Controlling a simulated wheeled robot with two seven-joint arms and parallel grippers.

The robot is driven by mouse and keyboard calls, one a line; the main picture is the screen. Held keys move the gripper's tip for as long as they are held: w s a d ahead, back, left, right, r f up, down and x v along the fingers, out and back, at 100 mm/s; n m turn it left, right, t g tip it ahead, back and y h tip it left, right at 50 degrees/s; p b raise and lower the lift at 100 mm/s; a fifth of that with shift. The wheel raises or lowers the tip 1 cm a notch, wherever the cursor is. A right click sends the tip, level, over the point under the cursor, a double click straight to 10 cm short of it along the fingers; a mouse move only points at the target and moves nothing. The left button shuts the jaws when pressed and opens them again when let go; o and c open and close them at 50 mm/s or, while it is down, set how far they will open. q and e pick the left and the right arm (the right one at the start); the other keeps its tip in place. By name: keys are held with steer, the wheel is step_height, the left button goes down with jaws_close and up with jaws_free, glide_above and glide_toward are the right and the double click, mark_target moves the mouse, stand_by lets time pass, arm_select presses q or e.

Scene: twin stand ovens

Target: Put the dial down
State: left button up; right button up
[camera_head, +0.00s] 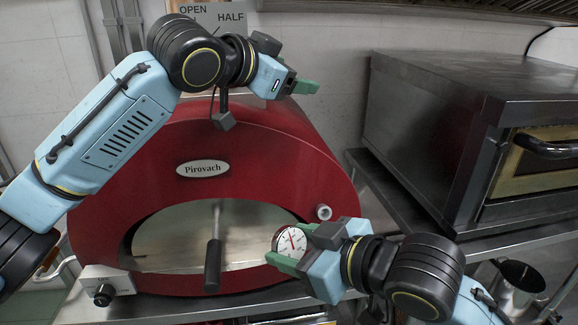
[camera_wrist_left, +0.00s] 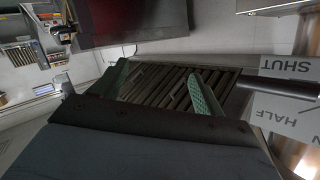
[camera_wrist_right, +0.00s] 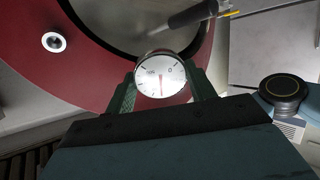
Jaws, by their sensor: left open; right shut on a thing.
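The dial (camera_head: 289,241) is a round white gauge with a metal rim and a red needle. My right gripper (camera_head: 292,246) is shut on it, in front of the right side of the red oven's mouth. In the right wrist view the dial (camera_wrist_right: 160,78) sits between the two green fingers, its face turned to the camera. No surface is seen touching it. My left gripper (camera_head: 302,87) is open and empty, above the top of the red oven. In the left wrist view its green fingers (camera_wrist_left: 162,86) stand apart in front of a slatted grille.
The red Pirovach oven (camera_head: 265,140) has a black-handled tool (camera_head: 213,250) at its mouth and a round pale fitting (camera_head: 323,212) on its right front. A white knob box (camera_head: 105,286) is at lower left. A steel oven (camera_head: 455,125) stands right, above a metal pot (camera_head: 518,280).

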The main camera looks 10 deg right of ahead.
arm_select(q)
steer(key=s+d+f+n+g+y, duration=0.1)
steer(key=s+d+f+g+y, duration=0.1)
steer(key=s+f+g+y, duration=0.35)
steer(key=n+g+y, duration=0.1)
steer(key=g+y, duration=0.4)
glide_above(288, 227)
step_height(288, 227, down, 5)
steer(key=shift+r, duration=0.1)
step_height(288, 227, down, 12)
steer(key=shift+r, duration=0.25)
steer(key=c, duration=0.9)
steer(key=shift+c, duration=1.4)
arm_select(e)
steer(key=o, duration=1.1)
steer(key=shift+c, duration=0.2)
